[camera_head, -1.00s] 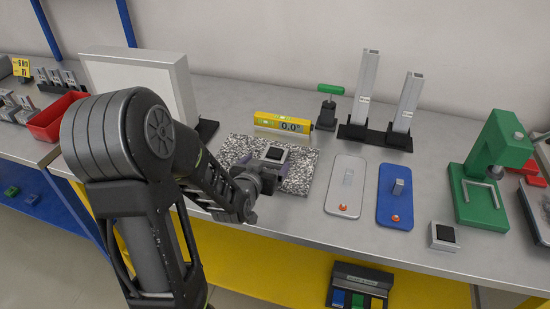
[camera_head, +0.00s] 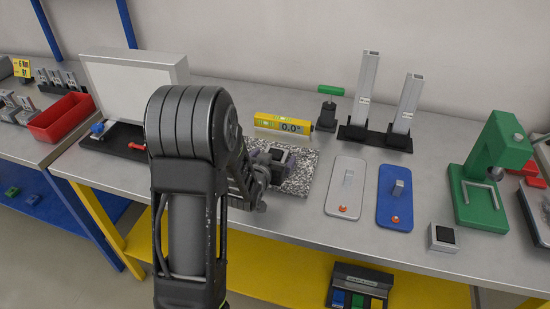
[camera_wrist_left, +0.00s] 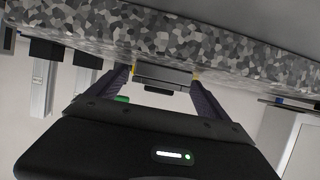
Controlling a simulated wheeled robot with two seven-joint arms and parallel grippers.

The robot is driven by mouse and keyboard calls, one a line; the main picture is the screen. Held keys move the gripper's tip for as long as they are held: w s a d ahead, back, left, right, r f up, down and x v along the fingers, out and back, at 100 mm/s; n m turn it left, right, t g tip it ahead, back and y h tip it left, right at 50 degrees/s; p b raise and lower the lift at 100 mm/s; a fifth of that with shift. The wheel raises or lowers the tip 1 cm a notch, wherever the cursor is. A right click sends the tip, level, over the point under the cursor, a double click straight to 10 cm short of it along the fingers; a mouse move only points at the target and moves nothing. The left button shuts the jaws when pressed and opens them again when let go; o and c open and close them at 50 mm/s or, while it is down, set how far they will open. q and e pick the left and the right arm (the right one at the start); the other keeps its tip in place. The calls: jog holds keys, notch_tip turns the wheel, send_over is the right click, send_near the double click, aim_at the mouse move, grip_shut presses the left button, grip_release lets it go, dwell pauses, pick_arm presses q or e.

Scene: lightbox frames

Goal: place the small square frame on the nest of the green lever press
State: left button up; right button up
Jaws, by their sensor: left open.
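A small square frame (camera_head: 283,154) with a dark middle lies on the speckled granite plate (camera_head: 306,177). My left gripper (camera_head: 277,158) is open, low over the plate, with its fingers at either side of that frame. In the left wrist view, the frame (camera_wrist_left: 163,75) shows between the two spread fingers, close to the speckled surface. Whether the fingers touch it, I cannot tell. Another small square frame (camera_head: 443,237) lies on the bench near the front edge. The green lever press (camera_head: 507,147) stands at the right; its nest (camera_head: 482,193) shows pale edging and looks empty.
A yellow level (camera_head: 282,123) stands behind the plate. A grey plate (camera_head: 345,187) and a blue plate (camera_head: 394,198), each with a post, lie between the granite and the press. Two metal uprights (camera_head: 403,104) stand behind them. A red bin (camera_head: 61,118) is far left.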

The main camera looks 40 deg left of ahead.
pick_arm(q)
jog(key=shift+c, duration=0.2)
dwell(0.4)
jog(key=c, duration=1.7)
notch_tip(320, 180, up, 10)
jog(key=shift+p, duration=0.8)
jog(key=shift+w+d+f+m+t+h, duration=0.15)
jog(key=shift+d+f+m+h, duration=0.4)
jog(key=shift+d, duration=3.35)
jog(key=shift+w+d+f+m+t+h, duration=0.15)
jog(key=shift+d+m+h, duration=0.65)
jog(key=shift+d, duration=3.1)
jog(key=shift+w+d+f+m+t+h, duration=0.25)
jog(key=shift+d+m+h, duration=0.45)
jog(key=shift+d, duration=3.2)
jog(key=shift+s, duration=0.1)
